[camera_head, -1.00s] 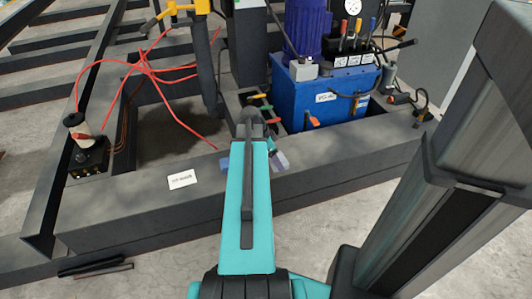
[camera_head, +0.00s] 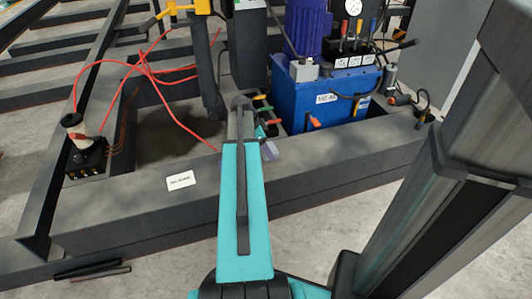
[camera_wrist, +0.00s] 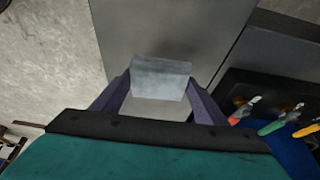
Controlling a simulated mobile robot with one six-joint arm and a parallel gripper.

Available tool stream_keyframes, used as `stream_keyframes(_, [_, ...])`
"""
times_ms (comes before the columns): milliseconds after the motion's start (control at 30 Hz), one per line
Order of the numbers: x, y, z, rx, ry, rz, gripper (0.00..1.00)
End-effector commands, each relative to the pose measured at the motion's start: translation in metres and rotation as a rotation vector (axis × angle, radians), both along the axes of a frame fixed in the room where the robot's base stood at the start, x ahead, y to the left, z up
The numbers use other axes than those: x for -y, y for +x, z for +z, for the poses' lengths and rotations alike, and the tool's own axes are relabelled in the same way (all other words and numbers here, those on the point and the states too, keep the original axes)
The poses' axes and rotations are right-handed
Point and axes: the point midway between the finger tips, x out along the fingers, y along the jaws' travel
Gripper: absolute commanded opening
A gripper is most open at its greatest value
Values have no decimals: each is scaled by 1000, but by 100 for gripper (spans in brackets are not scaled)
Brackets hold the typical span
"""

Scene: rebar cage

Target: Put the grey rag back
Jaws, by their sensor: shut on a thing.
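The grey rag (camera_wrist: 160,76) shows in the wrist view as a small, folded, block-like grey piece. It sits between the two purple fingers of my gripper (camera_wrist: 159,88), which is shut on it. A grey beam top shows behind and below it; I cannot tell how far above that surface it is. In the head view my gripper (camera_head: 269,149) is mostly hidden behind my turquoise arm, with only a pale lavender part showing at its right. The rag cannot be told apart there.
Tools with coloured handles (camera_wrist: 272,127) lie in a dark recess right of my gripper. A blue hydraulic unit (camera_head: 320,105) stands beyond. A white label (camera_head: 181,180) lies on the front beam (camera_head: 120,205). Red cables (camera_head: 172,110) and a black box (camera_head: 87,158) are at the left.

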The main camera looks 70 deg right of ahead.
Motion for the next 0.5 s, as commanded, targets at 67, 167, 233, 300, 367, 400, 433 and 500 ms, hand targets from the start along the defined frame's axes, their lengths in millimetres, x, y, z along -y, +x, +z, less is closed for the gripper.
stream_keyframes(67, [0, 0, 0, 0, 0, 0, 42])
stream_keyframes(167, [1, 1, 0, 0, 0, 0, 42])
stream_keyframes(233, [3, 3, -1, 0, 0, 0, 42])
stream_keyframes(300, [7, 7, -2, 0, 0, 0, 42])
stream_keyframes(367, [6, 7, -10, -1, 1, 0, 42])
stream_keyframes(400, [6, 6, -15, -1, 1, 0, 42])
stream_keyframes(433, [6, 6, -19, -1, 1, 0, 42])
stream_keyframes(500, [6, 6, -27, -1, 1, 0, 42])
